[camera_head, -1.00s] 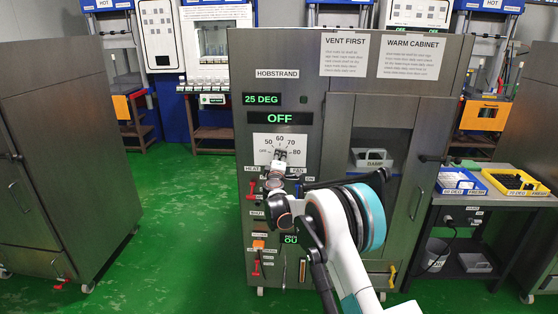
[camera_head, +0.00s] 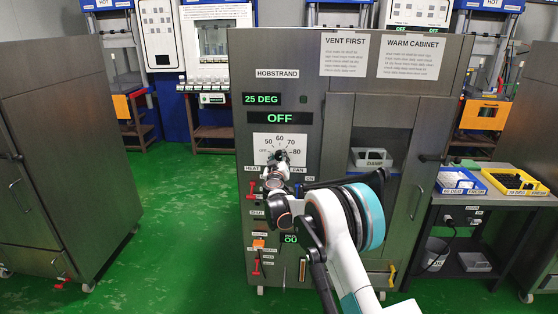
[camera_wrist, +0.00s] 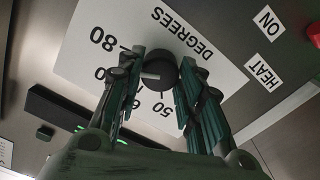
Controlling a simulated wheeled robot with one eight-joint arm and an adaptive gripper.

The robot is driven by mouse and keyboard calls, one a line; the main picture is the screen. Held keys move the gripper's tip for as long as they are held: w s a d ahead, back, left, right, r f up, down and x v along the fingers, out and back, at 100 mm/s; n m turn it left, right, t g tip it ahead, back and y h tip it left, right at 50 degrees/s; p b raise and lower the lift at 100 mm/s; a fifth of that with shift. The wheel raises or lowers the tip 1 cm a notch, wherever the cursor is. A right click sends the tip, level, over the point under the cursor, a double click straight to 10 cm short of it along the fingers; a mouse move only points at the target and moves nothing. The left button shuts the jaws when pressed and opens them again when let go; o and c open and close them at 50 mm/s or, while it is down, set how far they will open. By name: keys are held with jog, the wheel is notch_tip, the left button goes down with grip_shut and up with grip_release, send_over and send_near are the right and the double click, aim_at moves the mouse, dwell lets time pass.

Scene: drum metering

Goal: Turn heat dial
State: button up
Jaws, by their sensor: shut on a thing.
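The heat dial is a round black knob (camera_wrist: 157,66) on a white scale plate (camera_head: 267,144) at the cabinet's upper left front. My gripper (camera_wrist: 160,76) is shut on the knob, one finger on each side. A short white mark on the knob points left in the wrist view, but my left finger hides part of the scale there, so I cannot tell its exact reading. The "80" (camera_wrist: 103,39) and "50" (camera_wrist: 165,110) show beside the fingers. In the head view my gripper (camera_head: 280,158) covers most of the knob.
The cabinet's displays read "25 DEG" (camera_head: 262,99) and "OFF" (camera_head: 279,118). A glass door (camera_head: 370,135) stands to the right. A side table holds a blue tray (camera_head: 460,181) and a yellow tray (camera_head: 515,182). Green floor is free at left.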

jog(key=m, duration=0.3)
jog(key=shift+f+m, duration=0.1)
jog(key=shift+m, duration=0.2)
dwell(0.3)
jog(key=o, duration=1.1)
jog(key=shift+c, duration=0.2)
jog(key=shift+s, duration=0.1)
jog(key=s, duration=1.2)
jog(key=shift+a, duration=0.2)
jog(key=shift+w, duration=0.1)
